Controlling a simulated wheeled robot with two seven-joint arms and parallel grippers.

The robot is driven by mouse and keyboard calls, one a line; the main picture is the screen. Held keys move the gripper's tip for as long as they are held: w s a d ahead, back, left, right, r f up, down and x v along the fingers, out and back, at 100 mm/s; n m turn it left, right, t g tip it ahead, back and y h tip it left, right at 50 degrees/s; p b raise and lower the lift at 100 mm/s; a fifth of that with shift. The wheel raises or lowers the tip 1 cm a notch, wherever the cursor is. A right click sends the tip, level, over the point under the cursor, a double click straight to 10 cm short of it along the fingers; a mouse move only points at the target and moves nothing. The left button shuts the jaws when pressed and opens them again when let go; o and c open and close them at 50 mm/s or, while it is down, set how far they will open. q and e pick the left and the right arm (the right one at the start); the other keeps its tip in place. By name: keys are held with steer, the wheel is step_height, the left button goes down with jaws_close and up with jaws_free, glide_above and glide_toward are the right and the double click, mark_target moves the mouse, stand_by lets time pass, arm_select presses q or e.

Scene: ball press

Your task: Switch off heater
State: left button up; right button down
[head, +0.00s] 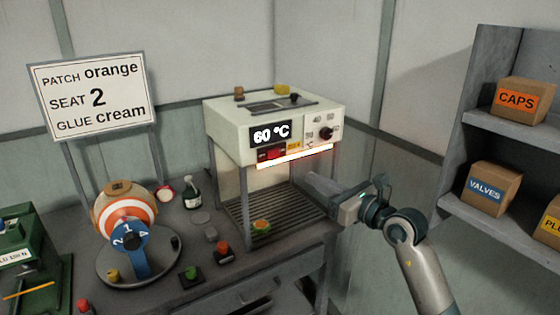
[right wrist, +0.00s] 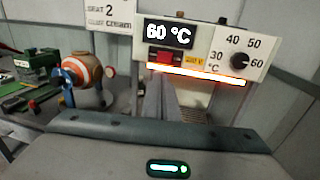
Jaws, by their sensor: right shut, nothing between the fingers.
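The heater (head: 228,143) is a cream box on grey legs over a slatted shelf. Its display (head: 270,134) reads 60 °C, and a bar under its front edge (head: 295,156) glows orange-white. The red switch (head: 271,154) sits below the display; it also shows in the right wrist view (right wrist: 165,57). A black dial (head: 326,133) with temperature marks is at the right of the panel, also in the right wrist view (right wrist: 239,61). My right gripper (head: 312,181) is shut and empty, in front of and below the panel's right part, apart from the switch. My left gripper is out of view.
A sign (head: 92,94) stands at the back left. A striped ball (head: 123,212) sits on a round stand with a blue numbered part. Shelves with boxes (head: 493,188) are at the right.

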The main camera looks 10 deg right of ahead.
steer(key=shift+d+r, duration=0.1)
steer(key=shift+r, duration=0.15)
steer(key=shift+w, duration=0.1)
steer(key=p, duration=0.5)
glide_toward(272, 155)
steer(key=x, duration=0.5)
steer(key=shift+r, duration=0.1)
steer(key=shift+x, duration=0.75)
